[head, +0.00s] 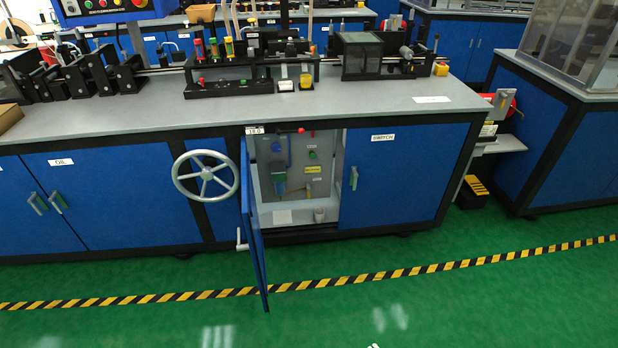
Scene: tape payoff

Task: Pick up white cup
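A small pale, cup-like object (319,214) stands upright on the floor of the open cabinet (265,190), near its right side. It looks greyish white, and it is too small to make out more detail. No other white cup is clear to see. Neither of my grippers can be made out. A tiny pale tip shows at the bottom edge of the head view, too little of it to identify.
The open blue door (254,235) juts toward me on the cabinet's left. A grey handwheel (206,176) is left of it. Valves and a panel (300,160) fill the cabinet's back. The green floor (420,300) in front is clear, with a striped line (360,276).

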